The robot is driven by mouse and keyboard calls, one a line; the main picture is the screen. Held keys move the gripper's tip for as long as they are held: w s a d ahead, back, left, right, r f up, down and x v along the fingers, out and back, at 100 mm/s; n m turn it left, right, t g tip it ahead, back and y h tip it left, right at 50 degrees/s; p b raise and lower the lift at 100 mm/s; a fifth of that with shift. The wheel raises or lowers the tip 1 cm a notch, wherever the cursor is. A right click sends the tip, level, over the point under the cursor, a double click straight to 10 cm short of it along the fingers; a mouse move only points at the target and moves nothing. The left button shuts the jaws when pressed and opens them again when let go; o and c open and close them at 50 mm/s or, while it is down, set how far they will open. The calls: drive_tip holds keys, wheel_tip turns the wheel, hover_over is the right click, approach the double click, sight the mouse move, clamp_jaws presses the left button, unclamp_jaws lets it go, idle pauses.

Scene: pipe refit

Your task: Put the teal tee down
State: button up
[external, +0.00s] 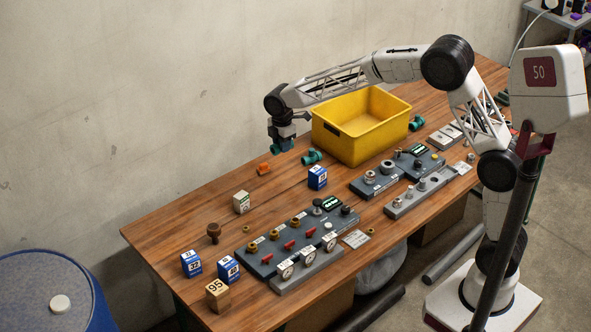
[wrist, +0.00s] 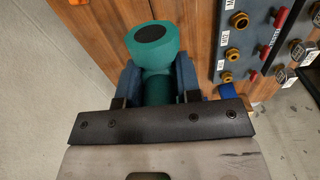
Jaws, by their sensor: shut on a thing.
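A teal tee (wrist: 155,58) sits between the two blue fingers of my gripper (wrist: 158,84) in the wrist view, with its round dark-centred end towards the top. My gripper is shut on it, and the fingers and a dark bar hide its lower part. In the external view my gripper (external: 283,144) hangs over the back of the wooden table (external: 180,222), left of the yellow bin, with a bit of the teal tee (external: 276,150) showing. I cannot tell exactly how high it is. Another teal fitting (external: 312,156) lies by the bin's near left corner.
The yellow bin (external: 362,138) stands to the right of my gripper, with a teal fitting (external: 416,123) beyond it. An orange piece (external: 263,168) and a blue box (external: 317,177) lie nearby. A grey fitting board (external: 300,232) is nearer the front. Bare wood shows at the back left.

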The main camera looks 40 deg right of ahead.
drive_tip(key=w+d, duration=0.5)
drive_tip(key=d, duration=0.7)
drive_tip(key=w+d, duration=0.5)
drive_tip(key=d, duration=0.7)
hover_over(354, 133)
wheel_tip(354, 133, down, 11)
drive_tip(key=shift+f+n, duration=0.2)
drive_tip(key=shift+n, duration=0.1)
drive_tip(key=shift+f, duration=3.1)
drive_tip(key=shift+f, duration=1.9)
drive_tip(key=shift+f, duration=0.15)
